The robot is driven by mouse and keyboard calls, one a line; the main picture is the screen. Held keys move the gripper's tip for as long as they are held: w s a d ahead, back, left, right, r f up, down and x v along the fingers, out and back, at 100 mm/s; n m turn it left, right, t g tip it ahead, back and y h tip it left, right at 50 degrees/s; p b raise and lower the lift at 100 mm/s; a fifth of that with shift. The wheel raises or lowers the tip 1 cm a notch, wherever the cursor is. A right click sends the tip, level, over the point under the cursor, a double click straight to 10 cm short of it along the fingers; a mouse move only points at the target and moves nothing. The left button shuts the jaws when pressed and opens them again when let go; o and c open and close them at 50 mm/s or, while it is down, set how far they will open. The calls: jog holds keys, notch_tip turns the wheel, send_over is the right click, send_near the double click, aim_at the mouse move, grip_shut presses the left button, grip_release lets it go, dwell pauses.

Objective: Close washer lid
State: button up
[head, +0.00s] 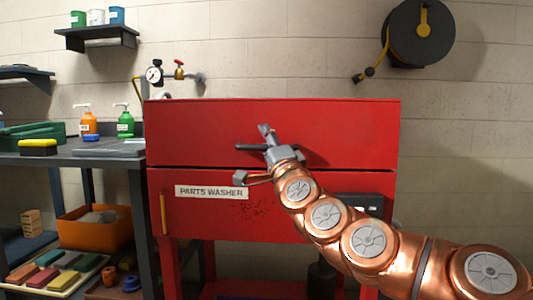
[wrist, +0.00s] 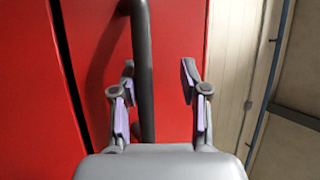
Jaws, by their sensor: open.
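The washer lid (head: 200,130) is the wide red upper panel of the parts washer in the head view. It stands just above the red washer body (head: 190,220), with a narrow dark gap along the seam; I cannot tell if it is fully shut. Its dark bar handle (head: 246,147) runs across the lid front and also shows in the wrist view (wrist: 142,50). My gripper (head: 267,133) is in front of the lid at the handle. In the wrist view the gripper (wrist: 158,75) is open, with the bar between the fingers, nearer the left one; contact is unclear.
A dark workbench (head: 75,155) with pump bottles and a yellow block stands left of the washer. A gauge and tap (head: 165,75) are above its back left. A hose reel (head: 420,35) hangs on the wall at upper right. The space above the lid is clear.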

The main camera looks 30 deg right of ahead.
aim_at(260, 102)
jog(key=shift+r, duration=3.35)
jog(key=shift+s, duration=0.1)
jog(key=shift+s+d+f+b, duration=0.2)
jog(key=shift+s+f, duration=0.25)
jog(key=shift+f, duration=0.35)
jog(key=shift+s+d+f+b, duration=0.2)
jog(key=shift+s+f, duration=0.2)
jog(key=shift+f, duration=0.4)
jog(key=shift+s+d+f, duration=0.1)
jog(key=shift+s+f, duration=0.35)
jog(key=shift+f, duration=0.3)
jog(key=shift+s+d+f, duration=0.1)
jog(key=shift+s+f, duration=0.35)
jog(key=shift+f, duration=0.35)
jog(key=shift+s+d+f, duration=0.1)
jog(key=shift+s+f, duration=0.35)
jog(key=shift+f, duration=0.3)
jog(key=shift+a, duration=0.1)
jog(key=shift+c, duration=0.2)
